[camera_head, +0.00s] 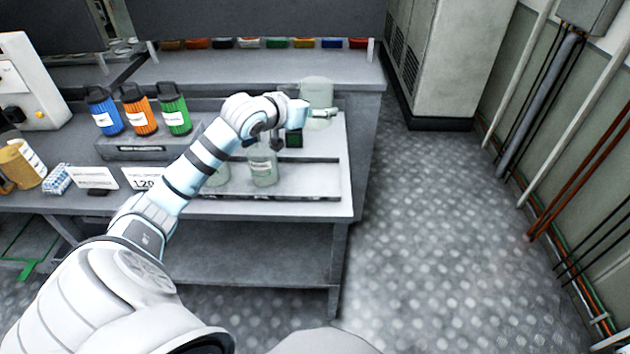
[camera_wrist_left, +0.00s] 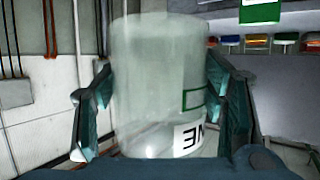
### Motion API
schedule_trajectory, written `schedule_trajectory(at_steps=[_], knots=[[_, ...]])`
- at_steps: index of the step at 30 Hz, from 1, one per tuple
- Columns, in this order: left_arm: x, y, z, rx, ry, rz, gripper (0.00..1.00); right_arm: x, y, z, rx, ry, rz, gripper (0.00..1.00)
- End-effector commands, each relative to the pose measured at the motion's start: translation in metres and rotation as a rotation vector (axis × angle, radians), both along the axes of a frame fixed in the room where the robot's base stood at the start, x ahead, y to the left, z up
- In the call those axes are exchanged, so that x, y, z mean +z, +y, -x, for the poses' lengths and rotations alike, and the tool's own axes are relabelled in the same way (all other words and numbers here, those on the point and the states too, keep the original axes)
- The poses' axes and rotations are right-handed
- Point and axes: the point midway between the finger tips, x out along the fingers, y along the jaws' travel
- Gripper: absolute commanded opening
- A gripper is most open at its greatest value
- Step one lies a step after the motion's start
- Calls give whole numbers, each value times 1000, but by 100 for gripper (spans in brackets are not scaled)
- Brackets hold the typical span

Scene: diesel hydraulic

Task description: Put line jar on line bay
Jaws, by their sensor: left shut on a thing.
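My left gripper (camera_head: 308,112) is shut on a clear, pale jar (camera_head: 317,92) above the right end of the grey workbench. In the left wrist view the jar (camera_wrist_left: 155,85) stands between the two fingers (camera_wrist_left: 160,115). A white label with partly visible letters, seemingly "NE" upside down, and a green outline show on its lower right. Two similar jars, one (camera_head: 263,170) in the middle and one (camera_head: 217,176) partly behind my arm, stand on the bench between dark strips. I cannot tell which spot is the line bay. My right gripper is not in view.
Blue (camera_head: 104,111), orange (camera_head: 139,110) and green (camera_head: 174,110) canisters stand on a block at the left. White cards (camera_head: 97,178) stand at the front. Coloured bins (camera_head: 277,43) line the back shelf. The bench surface (camera_head: 318,178) right of the jars is clear.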

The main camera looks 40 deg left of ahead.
Motion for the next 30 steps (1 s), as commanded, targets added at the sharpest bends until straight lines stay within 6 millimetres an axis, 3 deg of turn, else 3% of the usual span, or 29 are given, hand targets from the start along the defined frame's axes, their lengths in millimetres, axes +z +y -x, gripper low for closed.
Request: schedule_trajectory(at_steps=[6,9,12,16,21,30], knots=[[-83,-1,1,-1,7,1,21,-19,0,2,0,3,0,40],[-117,-1,1,-2,4,1,21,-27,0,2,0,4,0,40],[-137,-1,1,-3,2,-1,21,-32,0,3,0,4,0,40],[-152,-1,1,-3,2,-3,21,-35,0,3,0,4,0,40],[-185,-1,1,-4,1,-1,21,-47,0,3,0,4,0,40],[-187,-1,1,-5,-1,-4,21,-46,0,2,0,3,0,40]])
